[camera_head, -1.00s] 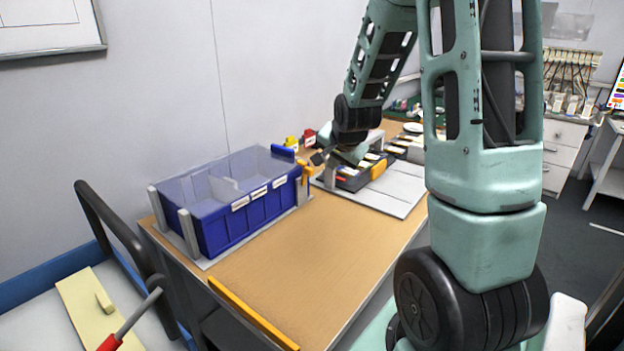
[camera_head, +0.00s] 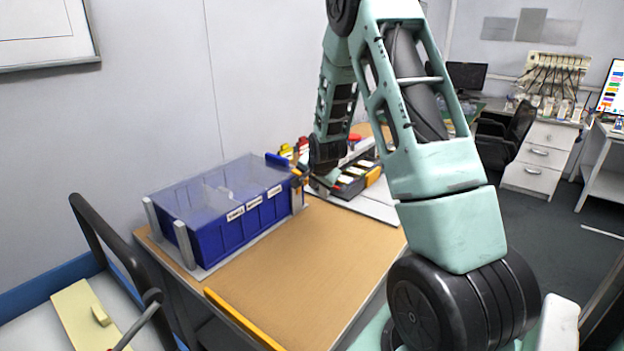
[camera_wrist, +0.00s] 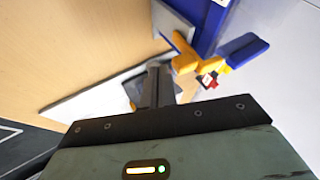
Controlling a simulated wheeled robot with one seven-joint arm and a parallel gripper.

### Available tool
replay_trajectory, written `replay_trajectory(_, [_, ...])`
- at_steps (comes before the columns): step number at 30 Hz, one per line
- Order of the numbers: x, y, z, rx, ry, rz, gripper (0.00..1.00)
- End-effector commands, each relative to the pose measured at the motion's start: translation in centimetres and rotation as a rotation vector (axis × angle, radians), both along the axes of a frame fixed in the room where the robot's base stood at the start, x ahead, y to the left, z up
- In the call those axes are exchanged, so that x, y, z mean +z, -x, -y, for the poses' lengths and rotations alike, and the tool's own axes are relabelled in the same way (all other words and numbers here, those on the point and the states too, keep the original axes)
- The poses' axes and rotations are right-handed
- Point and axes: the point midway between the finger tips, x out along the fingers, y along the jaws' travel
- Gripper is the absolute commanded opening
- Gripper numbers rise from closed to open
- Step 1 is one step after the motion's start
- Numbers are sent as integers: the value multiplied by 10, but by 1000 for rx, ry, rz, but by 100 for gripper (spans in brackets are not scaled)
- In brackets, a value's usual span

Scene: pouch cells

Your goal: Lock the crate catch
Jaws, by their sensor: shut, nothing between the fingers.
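The blue crate (camera_head: 225,233) with a clear lid (camera_head: 215,187) stands on the wooden bench in the head view. Its orange-yellow catch (camera_head: 297,180) is at the right end; in the wrist view the yellow catch (camera_wrist: 187,63) lies just right of the fingertips. A blue tab (camera_head: 278,160) sticks up above the catch; it also shows in the wrist view (camera_wrist: 243,48). My gripper (camera_wrist: 157,73) is shut and empty, its fingertips close beside the catch. I cannot tell whether they touch it. In the head view the forearm and wrist partly hide the fingers.
A grey tray (camera_head: 362,201) with dark holders lies right of the crate, close to my gripper. Grey posts (camera_head: 184,243) stand at the crate's corners. An orange strip (camera_head: 243,318) marks the front bench edge. The bench (camera_head: 300,262) in front of the crate is clear.

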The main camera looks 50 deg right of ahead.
Motion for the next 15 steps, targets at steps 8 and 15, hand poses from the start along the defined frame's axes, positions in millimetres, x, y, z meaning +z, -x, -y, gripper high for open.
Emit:
replay_trajectory(8, [1,-7,-1,0,0,1,0])
replay_trajectory(15, [2,-10,-1,1,0,1,0])
